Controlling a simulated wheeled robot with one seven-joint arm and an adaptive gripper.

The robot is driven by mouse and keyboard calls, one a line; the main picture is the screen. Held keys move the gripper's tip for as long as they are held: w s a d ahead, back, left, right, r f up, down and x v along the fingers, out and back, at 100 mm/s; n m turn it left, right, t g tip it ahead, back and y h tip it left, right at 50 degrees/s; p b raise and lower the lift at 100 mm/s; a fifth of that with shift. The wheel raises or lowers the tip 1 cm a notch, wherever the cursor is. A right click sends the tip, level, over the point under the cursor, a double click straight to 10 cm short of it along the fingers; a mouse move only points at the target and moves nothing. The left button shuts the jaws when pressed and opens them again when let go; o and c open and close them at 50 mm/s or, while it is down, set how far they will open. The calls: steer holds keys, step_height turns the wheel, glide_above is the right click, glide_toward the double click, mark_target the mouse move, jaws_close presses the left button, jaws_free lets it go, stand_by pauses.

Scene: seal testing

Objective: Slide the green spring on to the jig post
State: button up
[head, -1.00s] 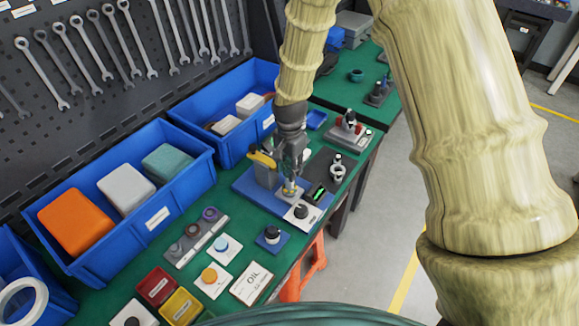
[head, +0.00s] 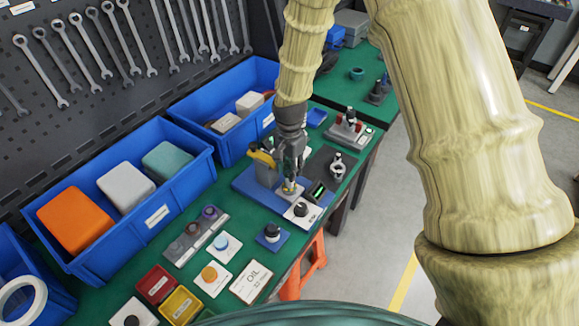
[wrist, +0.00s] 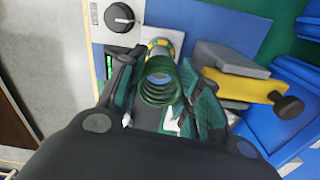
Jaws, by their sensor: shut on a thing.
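My gripper (wrist: 160,92) is shut on the green spring (wrist: 160,94), whose coils show between the fingers in the wrist view. In the head view my gripper (head: 290,180) points down over the jig's blue base plate (head: 245,187), and the spring is too small to make out clearly. Just beyond the spring in the wrist view is a round part with yellow and green marks (wrist: 162,46) on the jig. A greyish surface shows through the spring's open end. I cannot tell whether the spring is around the post or only in line with it.
A grey block with a yellow, black-knobbed clamp (wrist: 240,86) stands close beside my gripper. A white plate with a black knob (wrist: 120,17) is on the other side. Blue bins (head: 150,215) line the back of the green bench. Small parts lie in front.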

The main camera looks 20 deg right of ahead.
steer(key=shift+f, duration=0.2)
stand_by(0.4)
steer(key=o, duration=1.1)
steer(key=shift+r, duration=0.15)
step_height(320, 180, up, 7)
steer(key=p, duration=0.5)
stand_by(0.7)
